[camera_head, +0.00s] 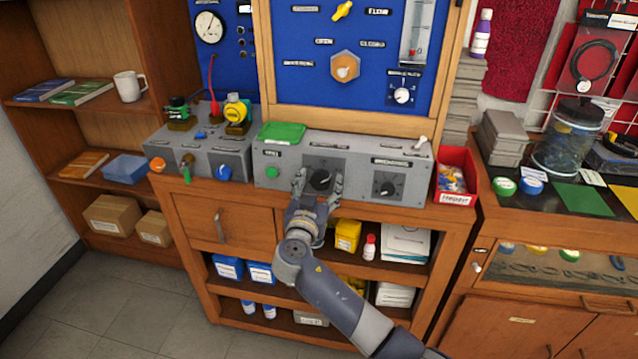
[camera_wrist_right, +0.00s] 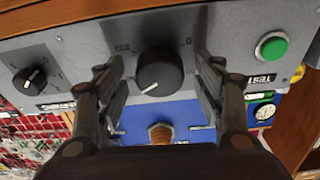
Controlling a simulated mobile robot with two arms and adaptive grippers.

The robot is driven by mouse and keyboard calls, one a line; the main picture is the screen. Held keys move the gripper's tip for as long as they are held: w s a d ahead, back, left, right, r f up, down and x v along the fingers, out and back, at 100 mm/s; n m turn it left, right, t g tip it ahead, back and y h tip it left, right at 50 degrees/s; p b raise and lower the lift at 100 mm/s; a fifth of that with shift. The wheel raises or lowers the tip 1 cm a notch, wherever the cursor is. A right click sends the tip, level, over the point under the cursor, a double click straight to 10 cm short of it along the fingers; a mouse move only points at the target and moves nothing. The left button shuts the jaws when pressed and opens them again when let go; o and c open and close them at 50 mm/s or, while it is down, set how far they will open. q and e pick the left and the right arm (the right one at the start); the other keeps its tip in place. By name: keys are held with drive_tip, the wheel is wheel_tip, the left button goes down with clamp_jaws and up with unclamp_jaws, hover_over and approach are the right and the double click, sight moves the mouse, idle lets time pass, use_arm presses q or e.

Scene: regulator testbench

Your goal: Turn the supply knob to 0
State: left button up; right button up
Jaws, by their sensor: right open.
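A grey control box (camera_head: 262,175) stands on the bench and carries a black round knob (camera_head: 321,180) at its middle. The label above this knob is too small to read in the head view. My right gripper (camera_head: 319,187) is in front of it with open fingers. In the right wrist view the knob (camera_wrist_right: 160,72) sits between the two fingertips (camera_wrist_right: 160,75), with a visible gap on each side. A white pointer mark shows on its lower left edge, and dial marks for "200" and "0" show around it. My left gripper is not in view.
A second black knob (camera_head: 386,186) is on the right of the box, and a green button (camera_head: 272,172) on the left. A red bin (camera_head: 455,176) stands close at the right. A grey box with valves (camera_head: 232,160) is at the left.

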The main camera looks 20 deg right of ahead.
drive_tip(key=shift+c, duration=0.6)
drive_tip(key=c, duration=1)
drive_tip(key=shift+o, duration=0.2)
drive_tip(key=shift+n, duration=0.3)
